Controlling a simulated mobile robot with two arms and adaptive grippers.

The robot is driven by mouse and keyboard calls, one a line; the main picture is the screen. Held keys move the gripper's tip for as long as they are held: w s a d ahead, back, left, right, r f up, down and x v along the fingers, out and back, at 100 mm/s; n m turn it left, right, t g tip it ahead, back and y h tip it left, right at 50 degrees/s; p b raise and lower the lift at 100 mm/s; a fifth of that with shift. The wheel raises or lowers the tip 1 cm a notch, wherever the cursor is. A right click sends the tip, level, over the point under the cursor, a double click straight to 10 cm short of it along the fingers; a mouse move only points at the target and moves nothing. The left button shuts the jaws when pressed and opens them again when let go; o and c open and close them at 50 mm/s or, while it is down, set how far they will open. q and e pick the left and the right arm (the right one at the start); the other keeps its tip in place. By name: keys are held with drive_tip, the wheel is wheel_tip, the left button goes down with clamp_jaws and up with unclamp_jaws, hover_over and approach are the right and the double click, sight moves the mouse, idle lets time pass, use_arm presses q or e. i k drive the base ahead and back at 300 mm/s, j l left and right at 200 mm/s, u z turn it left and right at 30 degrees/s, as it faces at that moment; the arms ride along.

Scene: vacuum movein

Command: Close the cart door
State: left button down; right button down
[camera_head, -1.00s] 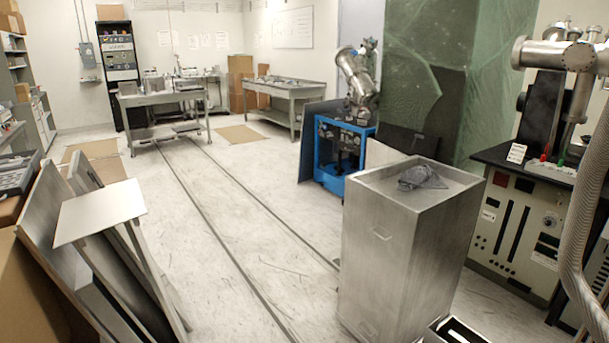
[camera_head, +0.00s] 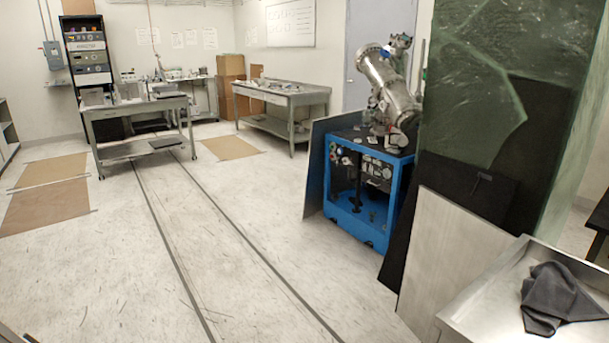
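A blue-framed cart (camera_head: 376,239) stands on the floor right of centre. Its front is open, and dark equipment shows inside. A flat grey panel (camera_head: 313,172) stands upright along its left side; I cannot tell whether this is the cart's door or a loose sheet. A silver vacuum apparatus (camera_head: 392,88) sits on top of the cart. Neither of my grippers is in view.
A metal cabinet top (camera_head: 484,306) with a dark cloth (camera_head: 556,298) fills the bottom right corner. A pale board (camera_head: 458,255) leans beside a green translucent sheet (camera_head: 480,90). Workbenches (camera_head: 140,117) stand at the back.

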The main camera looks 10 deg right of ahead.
sight(449, 246)
drive_tip(key=i+j, duration=0.1)
drive_tip(key=i, duration=0.65)
drive_tip(key=i+z, duration=0.1)
drive_tip(key=i, duration=0.6)
drive_tip(key=i+j, duration=0.2)
drive_tip(key=i, duration=0.55)
drive_tip(key=l+z, duration=0.05)
